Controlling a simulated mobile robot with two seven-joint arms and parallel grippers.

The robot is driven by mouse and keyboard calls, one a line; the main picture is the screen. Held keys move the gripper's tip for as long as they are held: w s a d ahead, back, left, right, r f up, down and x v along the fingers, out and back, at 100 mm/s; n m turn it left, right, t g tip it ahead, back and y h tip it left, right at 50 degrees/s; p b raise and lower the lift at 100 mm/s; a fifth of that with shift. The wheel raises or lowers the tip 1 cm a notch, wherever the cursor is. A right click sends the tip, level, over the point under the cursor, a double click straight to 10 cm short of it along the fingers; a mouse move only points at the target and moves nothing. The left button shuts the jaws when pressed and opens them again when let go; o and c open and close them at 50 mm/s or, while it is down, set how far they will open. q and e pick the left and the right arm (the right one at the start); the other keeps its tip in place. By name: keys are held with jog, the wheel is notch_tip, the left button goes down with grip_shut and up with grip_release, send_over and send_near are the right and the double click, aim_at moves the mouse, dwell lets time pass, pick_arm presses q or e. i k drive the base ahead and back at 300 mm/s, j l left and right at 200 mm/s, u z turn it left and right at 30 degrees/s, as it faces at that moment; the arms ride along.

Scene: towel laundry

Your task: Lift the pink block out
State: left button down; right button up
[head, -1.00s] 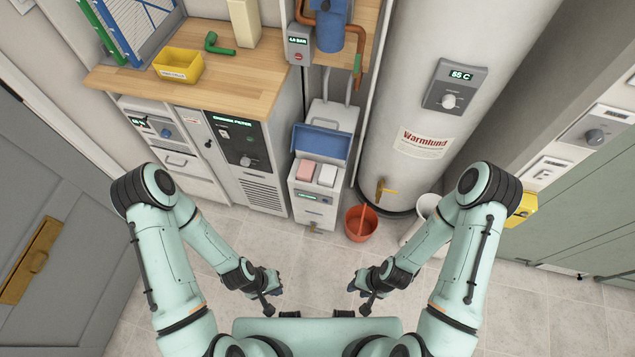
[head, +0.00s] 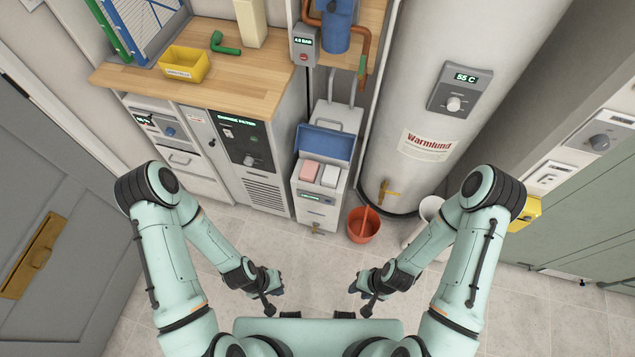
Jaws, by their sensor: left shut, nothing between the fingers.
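The pink block (head: 309,171) sits in the top of a white box-like unit (head: 314,208) whose blue lid (head: 324,142) stands open behind it. A white block (head: 330,176) sits right beside it on the right. My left gripper (head: 272,300) is low in front of my body, shut and empty, well short of the unit. My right gripper (head: 361,299) is at a similar height to the right, also apart from everything; its fingers are too small and dark to tell whether they are open.
An orange-red bucket (head: 362,225) stands on the floor right of the unit, before the large white tank (head: 411,168). A wooden counter (head: 240,80) with a yellow bin (head: 184,64) is at the back left. The tiled floor between my grippers and the unit is clear.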

aim_at(308, 172)
jog(key=i+j, duration=0.2)
jog(key=j, duration=0.15)
jog(key=i+j+z, duration=0.15)
jog(key=z, duration=0.25)
jog(key=i+j+z, duration=0.1)
jog(key=j+z, duration=0.3)
jog(key=z, duration=0.75)
